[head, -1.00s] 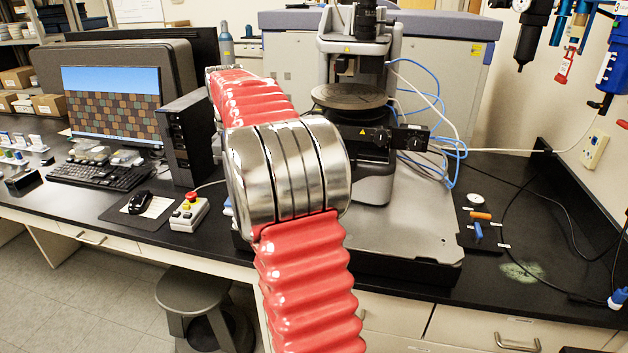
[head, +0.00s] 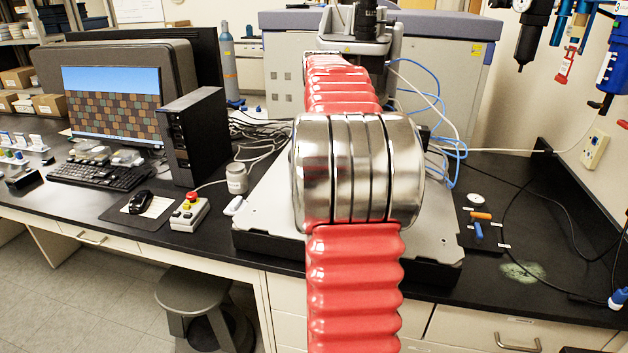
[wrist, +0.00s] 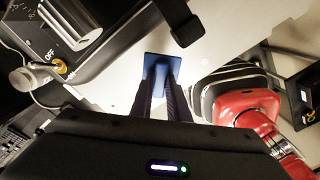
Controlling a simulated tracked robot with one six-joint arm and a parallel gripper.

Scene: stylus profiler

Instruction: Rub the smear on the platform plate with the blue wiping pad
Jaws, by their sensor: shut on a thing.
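In the wrist view my gripper (wrist: 161,82) is shut on the blue wiping pad (wrist: 157,60), which sticks out past the fingertips over the light grey platform plate (wrist: 225,52). I cannot tell whether the pad touches the plate. In the head view the platform plate (head: 432,232) shows on both sides of my red arm, which hides the plate's middle, my gripper and the pad. I make out no smear on the visible parts of the plate. A pale greenish patch (head: 523,271) lies on the black bench to the right of the plate.
The profiler (head: 365,50) stands behind my arm, its stage hidden. A grey jar (head: 237,178) and a white-handled item (head: 234,206) are by the plate's left edge. An emergency-stop box (head: 189,213) is farther left. Blue cables (head: 455,150) and small tools (head: 480,218) lie right.

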